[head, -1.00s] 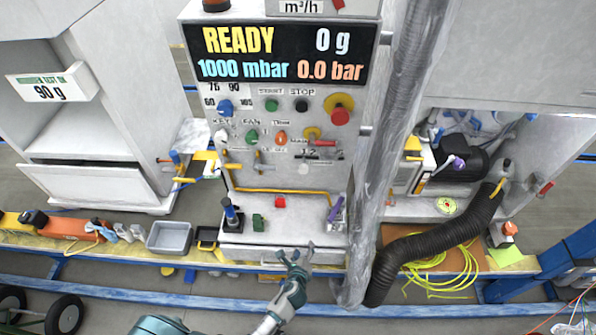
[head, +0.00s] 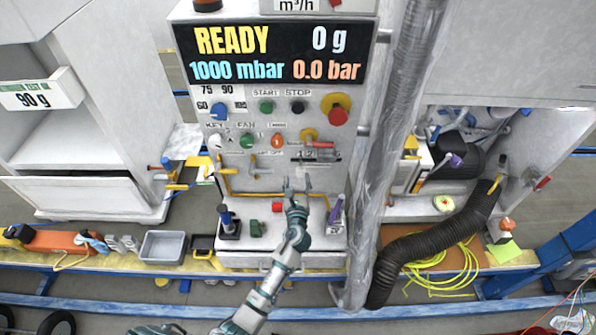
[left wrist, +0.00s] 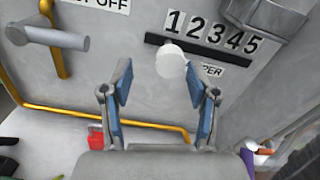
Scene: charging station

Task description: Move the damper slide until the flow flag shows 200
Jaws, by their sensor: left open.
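The damper slide is a pale round knob (left wrist: 172,60) on a black slot under the digits 1 to 5, near the 1 and 2 end in the left wrist view. The scale and slot (head: 308,154) also show small on the panel in the head view. My left gripper (head: 297,184) is open in front of the panel, just below the slot. In the left wrist view its blue-padded fingers (left wrist: 160,78) stand either side of the knob's lower area, the right one closer; contact cannot be told. The flow flag's m³/h plate (head: 297,5) is cut off by the top edge; its reading is hidden.
On the ledge stand a blue-topped lever (head: 229,222), a red block (head: 278,207) and a purple lever (head: 335,212). A wrapped duct (head: 385,170) rises at right.

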